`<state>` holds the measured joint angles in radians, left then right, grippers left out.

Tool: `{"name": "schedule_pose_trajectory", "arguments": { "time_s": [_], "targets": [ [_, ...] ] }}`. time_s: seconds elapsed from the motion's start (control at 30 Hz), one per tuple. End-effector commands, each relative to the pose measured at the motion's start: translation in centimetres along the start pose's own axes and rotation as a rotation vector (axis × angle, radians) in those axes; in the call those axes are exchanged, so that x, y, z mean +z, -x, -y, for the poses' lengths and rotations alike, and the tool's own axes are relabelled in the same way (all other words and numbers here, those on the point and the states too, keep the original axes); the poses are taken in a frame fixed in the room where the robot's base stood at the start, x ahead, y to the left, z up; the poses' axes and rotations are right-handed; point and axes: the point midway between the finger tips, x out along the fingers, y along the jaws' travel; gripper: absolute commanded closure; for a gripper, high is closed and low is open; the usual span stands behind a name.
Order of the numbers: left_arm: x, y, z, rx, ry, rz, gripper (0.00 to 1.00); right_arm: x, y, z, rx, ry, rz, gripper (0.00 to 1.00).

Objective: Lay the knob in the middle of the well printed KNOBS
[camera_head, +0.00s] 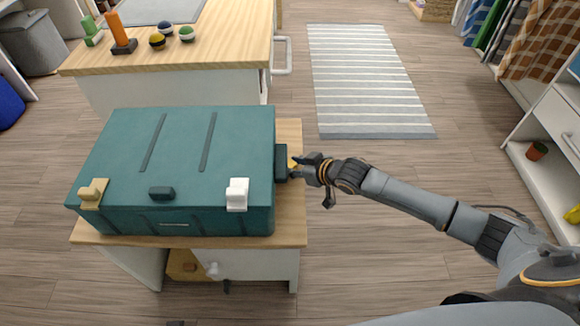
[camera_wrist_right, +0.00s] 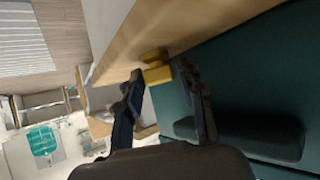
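A yellow piece, possibly the knob, shows at the right side of the teal case (camera_head: 180,140) in the head view (camera_head: 291,164). In the right wrist view the yellow piece (camera_wrist_right: 157,74) lies by the wooden edge, between and just beyond my fingertips. My right gripper (camera_head: 304,169) is beside the case's right wall; in the wrist view its two fingers (camera_wrist_right: 162,85) stand apart. The case lid is shut, with a tan latch (camera_head: 93,192), a white latch (camera_head: 237,194) and a dark handle (camera_head: 161,193) at the front. No well printed KNOBS is visible. My left gripper is out of view.
The case stands on a wooden-topped stand (camera_head: 290,210). A counter (camera_head: 230,45) behind holds small balls (camera_head: 157,40), an orange-handled piece (camera_head: 120,35) and a green block (camera_head: 92,32). Open floor with a striped rug (camera_head: 365,85) lies right. A white shelf unit (camera_head: 550,170) stands far right.

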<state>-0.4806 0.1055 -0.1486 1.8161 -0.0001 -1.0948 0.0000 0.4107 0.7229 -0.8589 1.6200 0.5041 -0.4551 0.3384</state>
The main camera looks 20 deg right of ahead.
Motion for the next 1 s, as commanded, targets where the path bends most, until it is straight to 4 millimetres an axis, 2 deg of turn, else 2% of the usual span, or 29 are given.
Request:
{"name": "schedule_pose_trajectory", "arguments": {
  "time_s": [0.03, 0.13, 0.17, 0.57, 0.67, 0.7, 0.87, 1.0],
  "targets": [
    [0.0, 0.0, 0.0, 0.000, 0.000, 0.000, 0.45, 0.0, 0.0, 0.0, 0.000, 0.000, 0.000, 0.77],
    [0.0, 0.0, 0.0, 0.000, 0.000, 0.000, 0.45, 0.0, 0.0, 0.0, 0.000, 0.000, 0.000, 0.97],
    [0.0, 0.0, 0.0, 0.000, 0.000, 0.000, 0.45, 0.0, 0.0, 0.0, 0.000, 0.000, 0.000, 1.00],
    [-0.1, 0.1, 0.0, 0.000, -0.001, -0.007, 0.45, -0.5, 0.3, 0.0, 0.000, 0.000, -0.001, 1.00],
    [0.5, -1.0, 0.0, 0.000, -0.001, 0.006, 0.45, -1.1, 0.8, -0.1, 0.000, -0.001, 0.000, 1.00],
    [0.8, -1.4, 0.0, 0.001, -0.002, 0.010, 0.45, -1.5, 1.0, 0.0, -0.001, -0.001, -0.001, 1.00],
    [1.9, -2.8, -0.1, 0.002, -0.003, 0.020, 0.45, 1.0, 3.9, 0.0, -0.001, -0.002, 0.008, 1.00],
    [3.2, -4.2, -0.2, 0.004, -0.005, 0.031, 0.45, 3.2, 7.2, 0.0, -0.001, -0.002, 0.009, 1.00]
  ]
}}
